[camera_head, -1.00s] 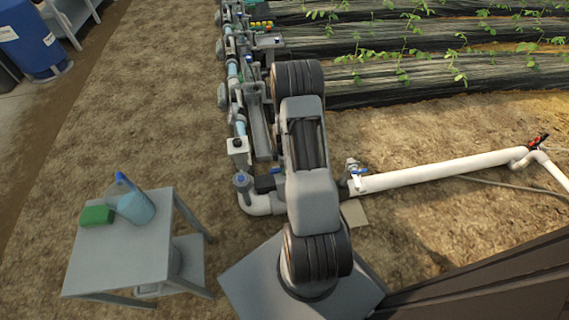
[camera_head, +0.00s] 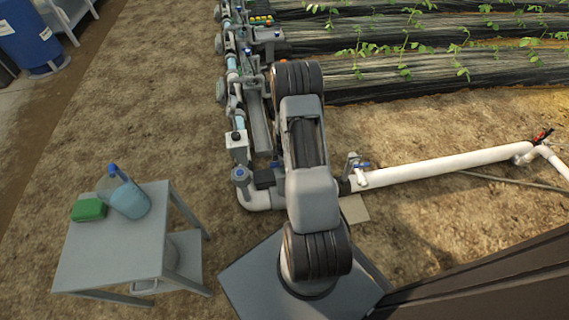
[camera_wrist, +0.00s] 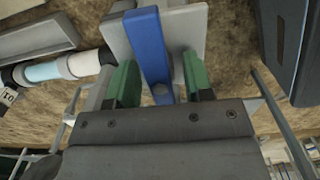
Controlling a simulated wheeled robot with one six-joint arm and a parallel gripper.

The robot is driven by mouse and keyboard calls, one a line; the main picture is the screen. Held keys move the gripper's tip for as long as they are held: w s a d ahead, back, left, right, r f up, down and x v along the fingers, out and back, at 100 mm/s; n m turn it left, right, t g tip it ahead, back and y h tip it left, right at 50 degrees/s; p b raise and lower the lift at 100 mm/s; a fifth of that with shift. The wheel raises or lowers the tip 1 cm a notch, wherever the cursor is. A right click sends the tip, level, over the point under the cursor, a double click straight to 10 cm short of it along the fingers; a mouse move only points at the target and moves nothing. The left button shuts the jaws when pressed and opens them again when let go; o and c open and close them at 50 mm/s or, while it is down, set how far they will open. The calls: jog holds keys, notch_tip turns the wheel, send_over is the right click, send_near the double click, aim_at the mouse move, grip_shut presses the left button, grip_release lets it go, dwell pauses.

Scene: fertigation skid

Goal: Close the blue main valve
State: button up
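In the wrist view, a long blue lever handle (camera_wrist: 152,45) lies in front of a grey-white plate-like part. My gripper (camera_wrist: 160,82) has green finger pads, one on each side of the lever. The fingers are apart, with a clear gap between the lever and the right finger. The lever lies close to the left finger; I cannot tell whether they touch. In the head view my arm hides the gripper and what it reaches. A small blue handle (camera_head: 363,165) shows right of my arm, by the white pipe; I cannot tell whether it is the same lever.
The skid's pipework (camera_head: 238,125) runs up left of my arm. A grey table (camera_head: 115,250) with a blue jug (camera_head: 130,199) and green block (camera_head: 89,210) stands at lower left. A white pipe (camera_head: 440,170) runs right. A dark box-like body (camera_wrist: 292,45) sits right of my gripper.

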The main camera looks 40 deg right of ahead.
jog(key=c, duration=0.7)
jog(key=m, duration=0.5)
jog(key=shift+c, duration=0.2)
jog(key=m, duration=0.5)
jog(key=shift+m, duration=0.3)
jog(key=m, duration=0.5)
jog(key=shift+o, duration=0.2)
jog(key=m, duration=0.3)
jog(key=shift+m, duration=0.4)
jog(key=o, duration=0.9)
jog(key=shift+o, duration=0.2)
jog(key=shift+r, duration=0.1)
notch_tip(320, 180, up, 10)
jog(key=p, duration=0.7)
